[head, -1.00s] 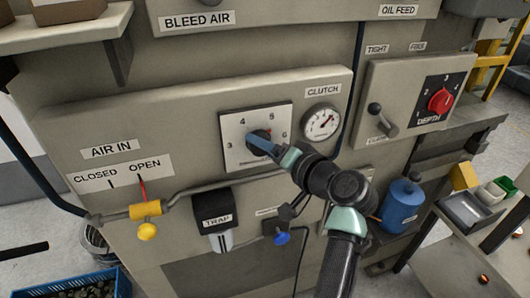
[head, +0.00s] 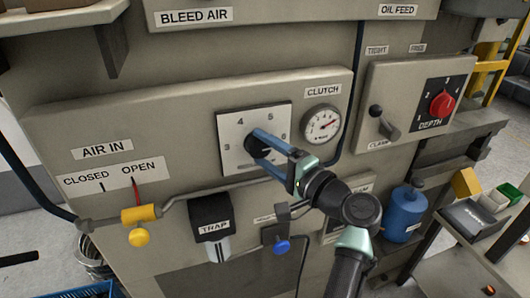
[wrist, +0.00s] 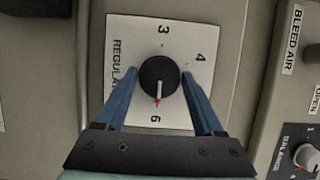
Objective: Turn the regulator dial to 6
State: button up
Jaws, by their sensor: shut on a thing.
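The regulator dial (wrist: 158,76) is a round black knob on a white plate (wrist: 120,27) marked with numbers. In the wrist view its white pointer with a red tip points down at the 6 mark. The marks 3 and 4 show; the 5 is not visible there, near the right finger. My gripper (wrist: 158,80) has its two blue fingers on opposite sides of the knob, shut on it. In the head view my gripper (head: 258,143) reaches the dial (head: 252,148) from the right, and its fingers cover part of the knob.
A clutch gauge (head: 321,124) sits right of the dial plate. A clamp lever (head: 384,122) and red depth knob (head: 442,104) are further right.

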dwell(0.5)
jog(key=o, duration=1.4)
jog(key=shift+c, duration=0.2)
jog(key=b+v, duration=0.4)
jog(key=v, duration=0.9)
jog(key=shift+a, duration=0.15)
